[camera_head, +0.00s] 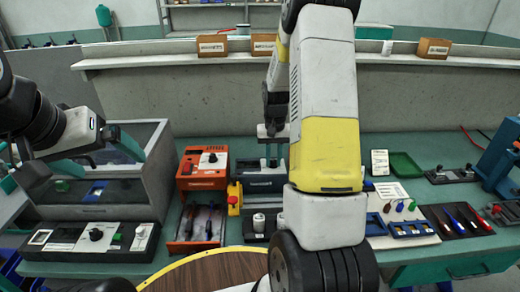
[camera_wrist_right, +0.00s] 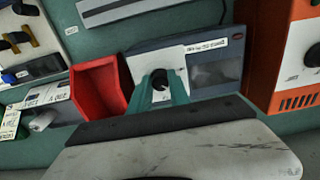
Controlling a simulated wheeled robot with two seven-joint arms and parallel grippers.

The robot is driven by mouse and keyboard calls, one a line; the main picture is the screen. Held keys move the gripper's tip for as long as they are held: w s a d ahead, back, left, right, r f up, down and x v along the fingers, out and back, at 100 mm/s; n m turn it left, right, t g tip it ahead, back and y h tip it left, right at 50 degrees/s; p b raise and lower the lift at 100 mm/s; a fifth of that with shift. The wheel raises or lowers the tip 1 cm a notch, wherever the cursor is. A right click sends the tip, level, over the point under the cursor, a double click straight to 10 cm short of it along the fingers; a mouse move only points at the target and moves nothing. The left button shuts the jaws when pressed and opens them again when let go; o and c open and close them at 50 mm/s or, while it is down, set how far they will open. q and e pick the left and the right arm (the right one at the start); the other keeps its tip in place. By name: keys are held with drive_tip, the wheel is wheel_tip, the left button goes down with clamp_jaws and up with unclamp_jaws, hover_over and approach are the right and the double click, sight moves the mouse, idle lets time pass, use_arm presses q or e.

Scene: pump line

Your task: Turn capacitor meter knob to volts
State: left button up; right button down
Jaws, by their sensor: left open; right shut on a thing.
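The capacitor meter, a dark blue-grey box (camera_head: 260,181), stands on the teal bench in the head view, partly hidden by my right arm. In the right wrist view the meter (camera_wrist_right: 228,40) shows a dark display, a label and a white panel with a black knob (camera_wrist_right: 160,78). My right gripper (camera_wrist_right: 160,92) has its teal fingers on either side of the knob and is shut on it; it also shows in the head view (camera_head: 271,156). The knob's pointer direction is too small to read. My left gripper (camera_head: 122,146) is open and empty before the clear-walled cabinet.
An orange device (camera_head: 203,168) with a knob stands left of the meter. A red bin (camera_wrist_right: 97,88) is beside the meter in the wrist view. A white-topped panel (camera_head: 92,241) lies front left. Trays and screwdrivers (camera_head: 458,217) lie at right. My right arm covers the middle.

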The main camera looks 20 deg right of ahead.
sight(273, 161)
idle(0.3)
drive_tip(key=c, duration=1.2)
unclamp_jaws()
wheel_tip(273, 161, up, 8)
drive_tip(key=shift+f, duration=0.1)
